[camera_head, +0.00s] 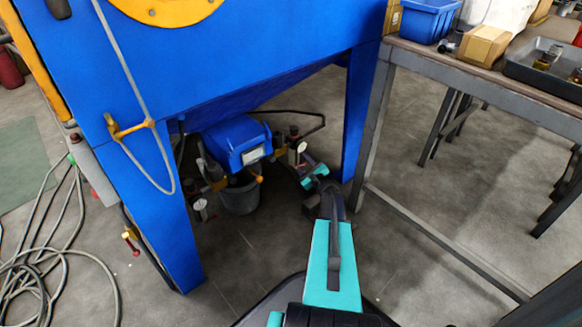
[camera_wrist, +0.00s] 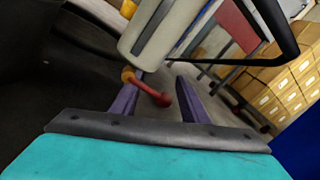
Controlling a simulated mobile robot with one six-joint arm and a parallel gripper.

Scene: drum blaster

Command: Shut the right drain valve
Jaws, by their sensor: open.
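My gripper (camera_head: 305,168) reaches under the blue cabinet, close to the valve fittings (camera_head: 293,140) on the right side of the blue unit. In the wrist view my gripper (camera_wrist: 160,80) is open, with two purple fingers apart. A red valve handle (camera_wrist: 150,90) with a rounded red end runs from an orange pivot (camera_wrist: 128,75) near the left finger into the gap between the fingers. The fingers are not closed on it; whether either touches it I cannot tell. A pale cylinder (camera_wrist: 165,30) is just beyond. In the head view my gripper partly hides the valve.
The blue unit (camera_head: 236,140) hangs above a grey bucket (camera_head: 238,196). Blue cabinet legs (camera_head: 358,115) flank the space, and a black curved pipe (camera_head: 300,113) passes behind. A workbench (camera_head: 425,58) stands right. Hoses (camera_head: 45,270) lie left. Open floor (camera_head: 400,215) lies under the bench.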

